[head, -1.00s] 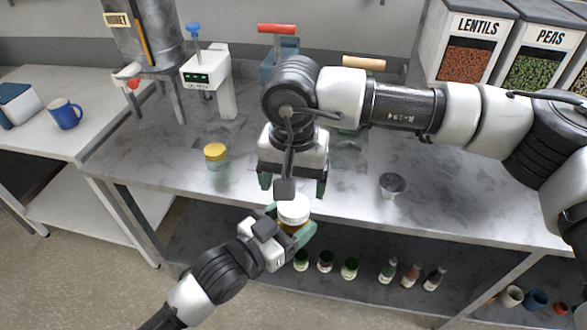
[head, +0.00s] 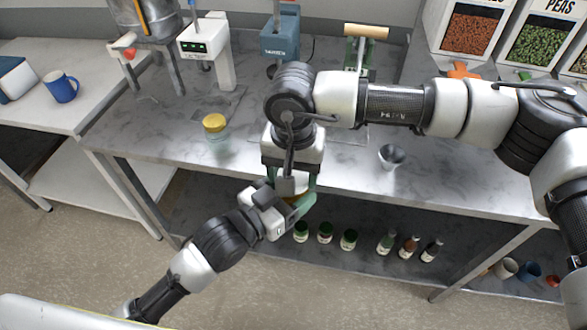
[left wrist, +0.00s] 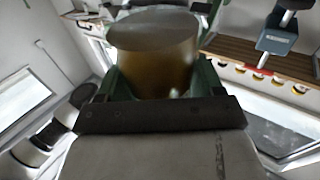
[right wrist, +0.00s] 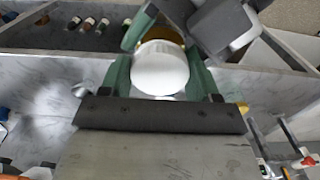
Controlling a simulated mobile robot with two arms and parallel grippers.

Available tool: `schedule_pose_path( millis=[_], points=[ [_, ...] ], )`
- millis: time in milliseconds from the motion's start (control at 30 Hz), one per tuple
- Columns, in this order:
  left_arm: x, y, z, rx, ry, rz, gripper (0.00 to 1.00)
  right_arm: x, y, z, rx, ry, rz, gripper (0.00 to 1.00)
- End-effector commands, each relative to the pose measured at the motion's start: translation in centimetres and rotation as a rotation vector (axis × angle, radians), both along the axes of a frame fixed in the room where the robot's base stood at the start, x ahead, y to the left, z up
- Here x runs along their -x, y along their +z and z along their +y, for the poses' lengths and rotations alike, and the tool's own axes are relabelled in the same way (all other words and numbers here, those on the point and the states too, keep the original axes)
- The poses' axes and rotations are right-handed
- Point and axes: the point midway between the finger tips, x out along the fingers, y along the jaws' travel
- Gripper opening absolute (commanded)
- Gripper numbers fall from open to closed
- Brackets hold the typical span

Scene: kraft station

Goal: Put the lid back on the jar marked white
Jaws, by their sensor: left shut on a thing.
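My left gripper (head: 296,204) is shut on a jar with amber-brown contents, held in front of the counter's edge. The jar's amber wall (left wrist: 155,72) shows between the green fingers in the left wrist view. A round white lid (right wrist: 160,68) shows over the jar in the right wrist view. How it is seated, and any marking, cannot be read. My right gripper (head: 290,178) is directly above the jar, pointing down, with its fingers on either side of the lid. Whether they press on it I cannot tell.
A small yellow-lidded jar (head: 214,124) and a metal cup (head: 391,156) stand on the marbled counter (head: 440,180). A white scale-like device (head: 207,50) and a blue press (head: 280,38) stand behind. Several bottles (head: 349,239) stand on the lower shelf.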

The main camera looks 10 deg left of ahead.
Motion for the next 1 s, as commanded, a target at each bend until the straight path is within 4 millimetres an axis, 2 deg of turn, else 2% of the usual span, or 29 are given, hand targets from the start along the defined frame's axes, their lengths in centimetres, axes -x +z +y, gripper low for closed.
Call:
schedule_pose_path(
  millis=[33,100,233,367,1000],
  points=[
    [-0.01,0.13,-0.01,0.001,0.000,-0.003,0.01,0.00,0.03,0.02,0.000,0.000,0.000,0.39],
    [0.00,0.13,-0.01,0.001,0.000,-0.003,0.01,0.01,0.03,0.01,0.000,0.000,0.000,0.33],
    [0.00,0.13,-0.01,0.001,0.000,-0.003,0.01,0.01,0.04,0.03,0.000,-0.027,0.000,0.33],
    [0.00,0.12,-0.01,0.001,0.000,-0.003,0.01,-0.01,0.02,0.08,0.005,-0.189,0.003,0.33],
    [0.03,0.11,-0.05,0.000,-0.001,-0.004,0.01,-0.36,-0.06,0.34,0.040,-1.556,0.024,0.33]
  ],
)
